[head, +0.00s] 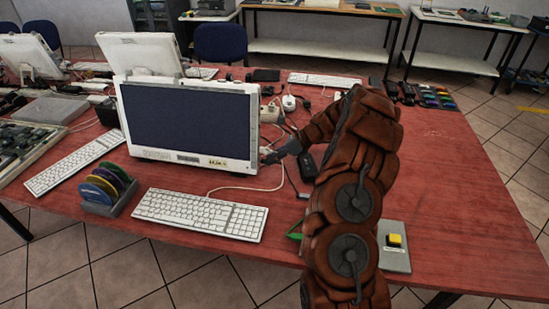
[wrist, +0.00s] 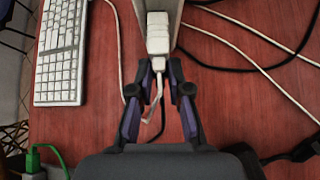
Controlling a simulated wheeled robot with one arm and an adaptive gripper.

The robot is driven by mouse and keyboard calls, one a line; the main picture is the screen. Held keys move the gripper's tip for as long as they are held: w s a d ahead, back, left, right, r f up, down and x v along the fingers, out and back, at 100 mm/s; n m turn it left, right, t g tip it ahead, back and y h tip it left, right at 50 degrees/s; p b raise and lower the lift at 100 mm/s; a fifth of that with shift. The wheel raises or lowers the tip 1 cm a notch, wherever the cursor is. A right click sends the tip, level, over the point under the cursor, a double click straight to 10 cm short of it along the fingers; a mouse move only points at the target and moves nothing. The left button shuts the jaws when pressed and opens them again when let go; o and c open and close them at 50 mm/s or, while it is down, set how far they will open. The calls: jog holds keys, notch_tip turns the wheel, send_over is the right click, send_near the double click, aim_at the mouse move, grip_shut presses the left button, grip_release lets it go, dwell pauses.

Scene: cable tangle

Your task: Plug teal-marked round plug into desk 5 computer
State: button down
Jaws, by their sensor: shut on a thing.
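My gripper (head: 272,156) is at the right side of the white all-in-one computer (head: 245,168), low near the red table. In the wrist view its two fingers (wrist: 160,78) are closed around a small white plug (wrist: 158,64) with a thin white cable (wrist: 159,90) trailing back between them. The plug lines up with a white block (wrist: 157,38) at the computer's edge and appears to touch it. I cannot tell how deep it sits. No teal mark is visible on it. The computer's label is too small to read surely.
A white keyboard (head: 200,215) lies in front of the computer. Loose white and black cables (wrist: 235,68) cross the table at right. A green plug (wrist: 37,157) sits in a white piece at the wrist view's lower left. A yellow-button box (head: 394,255) is at the front edge.

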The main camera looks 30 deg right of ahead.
jog(key=shift+w+a, duration=0.25)
jog(key=shift+a, duration=0.05)
jog(key=c, duration=1)
grip_release()
jog(key=v, duration=1.2)
